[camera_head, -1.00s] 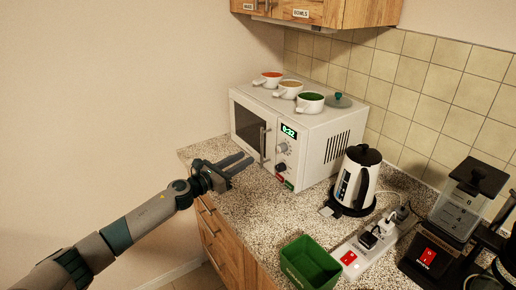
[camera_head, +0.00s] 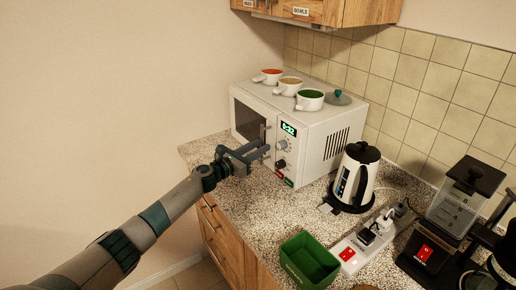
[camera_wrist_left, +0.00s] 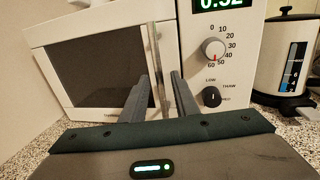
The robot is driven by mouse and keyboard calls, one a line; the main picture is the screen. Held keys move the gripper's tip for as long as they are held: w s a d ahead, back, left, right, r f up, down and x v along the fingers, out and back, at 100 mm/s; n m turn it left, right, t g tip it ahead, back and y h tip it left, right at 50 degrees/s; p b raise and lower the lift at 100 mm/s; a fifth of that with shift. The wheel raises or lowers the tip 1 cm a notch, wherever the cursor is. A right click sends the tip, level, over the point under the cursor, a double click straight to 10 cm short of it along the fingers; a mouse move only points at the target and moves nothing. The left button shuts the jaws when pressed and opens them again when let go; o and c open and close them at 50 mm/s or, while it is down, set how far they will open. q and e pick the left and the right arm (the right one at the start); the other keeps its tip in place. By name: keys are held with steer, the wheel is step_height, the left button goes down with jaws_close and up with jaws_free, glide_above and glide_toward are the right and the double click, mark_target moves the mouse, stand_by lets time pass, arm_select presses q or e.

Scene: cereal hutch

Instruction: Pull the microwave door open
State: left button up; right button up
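The white microwave (camera_head: 315,135) stands on the counter, its dark-windowed door (camera_head: 248,117) shut. It also shows in the left wrist view, with the door (camera_wrist_left: 95,70) at left and dials at right. The upright metal door handle (camera_wrist_left: 154,50) is at the door's right edge. My left gripper (camera_head: 257,149) is at the handle, in front of the door. In the left wrist view the fingers of my left gripper (camera_wrist_left: 160,88) are apart, with the handle between them; I see no clear grip on it. My right gripper is in neither view.
Three cups, including a green-filled one (camera_head: 310,100), and a lid (camera_head: 338,97) sit on the microwave. A kettle (camera_head: 355,178), power strip (camera_head: 362,246), green bin (camera_head: 308,262) and coffee grinder (camera_head: 455,210) stand to the right. The space left of the counter is free.

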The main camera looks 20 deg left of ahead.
arm_select(q)
jaws_close()
